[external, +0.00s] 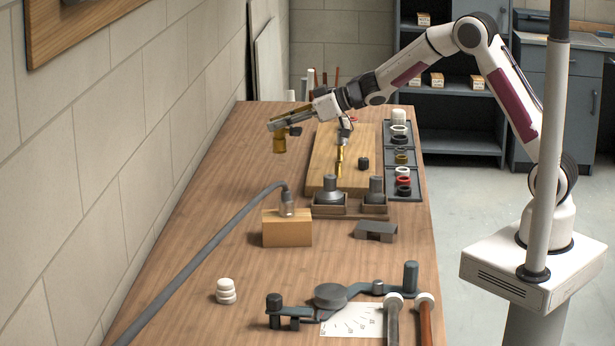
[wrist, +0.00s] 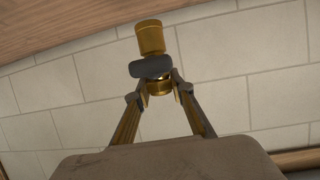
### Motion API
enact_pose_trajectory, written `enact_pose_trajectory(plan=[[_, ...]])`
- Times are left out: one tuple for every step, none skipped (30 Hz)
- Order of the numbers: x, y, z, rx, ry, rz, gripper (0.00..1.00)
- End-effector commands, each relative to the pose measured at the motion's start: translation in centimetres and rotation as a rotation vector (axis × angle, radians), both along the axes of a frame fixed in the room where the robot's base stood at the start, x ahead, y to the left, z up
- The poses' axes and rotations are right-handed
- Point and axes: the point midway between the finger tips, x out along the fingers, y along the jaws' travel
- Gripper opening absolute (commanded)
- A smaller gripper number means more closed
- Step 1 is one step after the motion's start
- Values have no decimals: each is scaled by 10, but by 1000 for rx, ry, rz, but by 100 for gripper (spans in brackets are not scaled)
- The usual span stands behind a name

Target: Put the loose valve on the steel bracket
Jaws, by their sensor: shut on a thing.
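My gripper (external: 279,124) is shut on a brass valve (external: 279,145) and holds it in the air above the far left part of the bench, near the wall. The valve shows in the wrist view (wrist: 151,38) as a brass cylinder with a dark grey band or handle across it, between the fingertips (wrist: 158,84). In the external view the valve hangs below the fingers, clear of the bench. A low dark grey piece that looks like the steel bracket (external: 376,231) stands on the right of the bench, nearer the camera than my gripper. Nothing rests on it.
A wooden board with brass fittings (external: 340,160) lies right of my gripper, beside a dark tray of rings (external: 402,158). The left bench strip is mostly clear.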

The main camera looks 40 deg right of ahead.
Motion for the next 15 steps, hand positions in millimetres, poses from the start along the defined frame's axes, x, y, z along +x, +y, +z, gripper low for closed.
enact_pose_trajectory(plan=[[-5, -10, 4, 0, -3, 12, 0], [-8, -15, 6, 1, -3, 21, 0], [-14, -21, 7, 1, -2, 35, 0], [-19, -24, 8, 0, -2, 49, 0], [-24, -28, 9, 1, -2, 63, 0], [-31, -33, 10, 0, -1, 84, 0], [-38, -36, 10, -1, -1, 102, 0], [-44, -39, 11, 0, -2, 120, 0], [-54, -42, 10, 0, 0, 147, 0], [-62, -44, 10, 0, 0, 169, 0], [-70, -47, 10, 0, 0, 189, 0], [-81, -48, 8, 1, 1, 219, 0], [-90, -49, 8, 0, 1, 242, 0], [-98, -51, 7, 0, 1, 265, 0], [-111, -51, 5, 0, 1, 297, 0]])
